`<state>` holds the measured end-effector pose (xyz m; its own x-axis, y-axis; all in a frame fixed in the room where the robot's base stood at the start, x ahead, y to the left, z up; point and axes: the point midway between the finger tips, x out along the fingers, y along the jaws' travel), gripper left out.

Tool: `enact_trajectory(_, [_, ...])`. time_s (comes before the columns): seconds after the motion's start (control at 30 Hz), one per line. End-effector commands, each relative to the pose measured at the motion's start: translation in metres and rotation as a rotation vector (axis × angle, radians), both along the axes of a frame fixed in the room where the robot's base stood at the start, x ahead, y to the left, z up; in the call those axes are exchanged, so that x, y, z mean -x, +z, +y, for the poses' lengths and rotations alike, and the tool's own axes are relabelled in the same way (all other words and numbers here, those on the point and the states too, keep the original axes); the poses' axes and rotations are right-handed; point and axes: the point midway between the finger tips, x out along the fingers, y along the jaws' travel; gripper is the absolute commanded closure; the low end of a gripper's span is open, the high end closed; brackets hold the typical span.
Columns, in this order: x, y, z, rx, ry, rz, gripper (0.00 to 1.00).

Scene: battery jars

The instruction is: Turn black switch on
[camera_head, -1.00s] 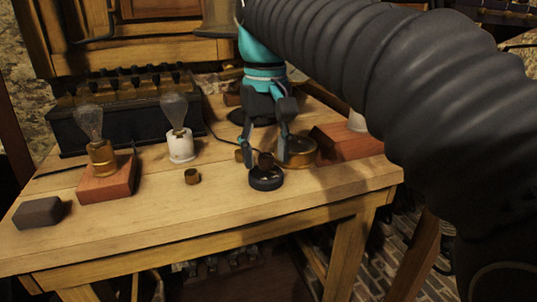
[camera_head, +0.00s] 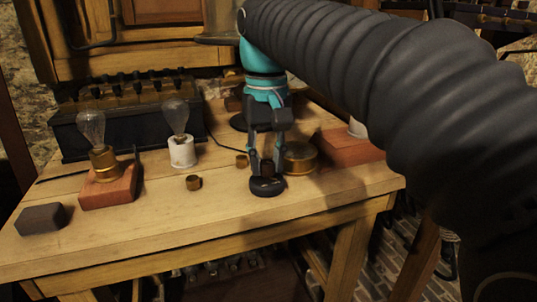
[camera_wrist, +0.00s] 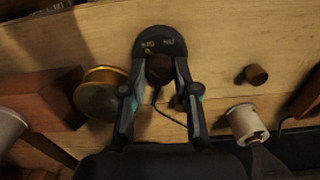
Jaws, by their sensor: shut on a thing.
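The black switch (camera_head: 267,189) is a round black base with a dark brown knob, standing near the front of the wooden table. In the wrist view its base (camera_wrist: 161,35) shows pale markings, too small to read surely, and the knob (camera_wrist: 159,68) stands between my fingertips. My gripper (camera_head: 267,170) points down over the switch, and in the wrist view my gripper (camera_wrist: 159,64) has one finger on each side of the knob, shut on it. The fingers hide part of the knob and base.
A brass round case (camera_head: 300,157) stands close right of the switch, beside a reddish wooden block (camera_head: 347,146). Small brass cylinders (camera_head: 193,183) and a white-socket bulb (camera_head: 181,150) are left. A bulb on a wooden base (camera_head: 110,190) and a dark block (camera_head: 41,219) stand farther left.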

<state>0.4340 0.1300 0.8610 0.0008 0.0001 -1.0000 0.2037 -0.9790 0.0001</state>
Motion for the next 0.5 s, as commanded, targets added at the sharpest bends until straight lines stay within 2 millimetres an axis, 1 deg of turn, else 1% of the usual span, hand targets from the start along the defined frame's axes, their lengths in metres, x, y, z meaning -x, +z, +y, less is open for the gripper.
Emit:
enact_trajectory(0.17, [0.0002, 0.0023, -0.0007, 0.004, -0.119, 0.002, 1.0])
enact_trajectory(0.5, [0.0002, 0.0015, -0.0001, 0.004, -0.433, 0.002, 1.0])
